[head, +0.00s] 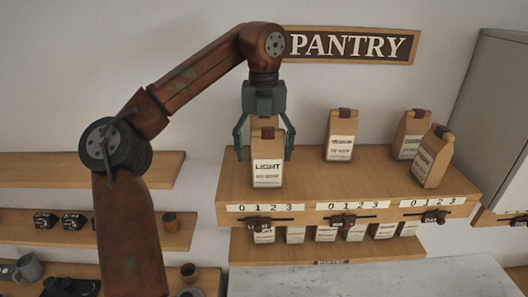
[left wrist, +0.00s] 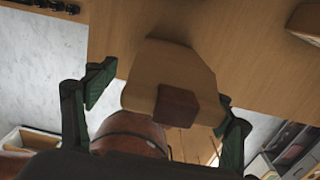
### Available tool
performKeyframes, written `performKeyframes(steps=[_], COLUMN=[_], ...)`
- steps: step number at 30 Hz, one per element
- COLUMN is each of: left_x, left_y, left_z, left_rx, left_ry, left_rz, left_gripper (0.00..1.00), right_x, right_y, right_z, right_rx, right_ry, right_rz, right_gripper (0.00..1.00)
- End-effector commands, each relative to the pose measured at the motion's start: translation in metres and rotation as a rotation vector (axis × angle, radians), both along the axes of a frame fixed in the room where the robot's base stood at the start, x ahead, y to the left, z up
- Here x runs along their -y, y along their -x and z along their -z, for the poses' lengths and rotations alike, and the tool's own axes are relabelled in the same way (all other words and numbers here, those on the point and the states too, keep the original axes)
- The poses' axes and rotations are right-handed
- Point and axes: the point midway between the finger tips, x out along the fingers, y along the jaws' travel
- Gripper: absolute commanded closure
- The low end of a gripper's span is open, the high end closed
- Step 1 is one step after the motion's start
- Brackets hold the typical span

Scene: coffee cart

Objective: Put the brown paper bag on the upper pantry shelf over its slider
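A brown paper bag (head: 267,174) with a white "LIGHT" label stands upright at the left end of the upper pantry shelf (head: 310,181), near its front edge, above the left slider (head: 268,223). My left gripper (head: 264,155) points down over this bag, with one finger on each side and gaps between fingers and bag. In the left wrist view the bag's top (left wrist: 165,70) with its brown clip (left wrist: 175,106) sits between the two spread fingers (left wrist: 158,115). My right gripper is not in view.
On the same shelf stand a middle bag (head: 340,134), a back right bag (head: 408,134) and a tilted bag (head: 433,157) at the front right. More bags show on the lower shelf (head: 250,246). A grey-white counter (head: 380,280) lies below. Side shelves (head: 168,168) are at the left.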

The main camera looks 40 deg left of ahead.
Motion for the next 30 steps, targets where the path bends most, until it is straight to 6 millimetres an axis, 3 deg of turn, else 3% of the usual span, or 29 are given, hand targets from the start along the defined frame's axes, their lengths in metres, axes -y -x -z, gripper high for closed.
performKeyframes(steps=[4, 10, 16, 30], left_x=[0.0, 0.0, 0.001, 0.001], left_y=[0.0, 0.0, 0.0, 0.0], left_z=[0.0, -0.002, -0.016, -0.064], left_rx=[-0.001, 0.0, 0.0, -0.003], left_ry=[-0.001, 0.0, -0.001, -0.002], left_rz=[0.0, 0.001, 0.001, 0.001], left_gripper=[0.22, 0.22, 0.22, 0.22], right_x=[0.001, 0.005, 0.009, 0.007], right_y=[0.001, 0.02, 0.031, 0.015], right_z=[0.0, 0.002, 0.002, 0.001], right_rx=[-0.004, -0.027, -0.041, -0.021], right_ry=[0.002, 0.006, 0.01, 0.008], right_rz=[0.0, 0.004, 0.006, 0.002], right_gripper=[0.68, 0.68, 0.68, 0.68])
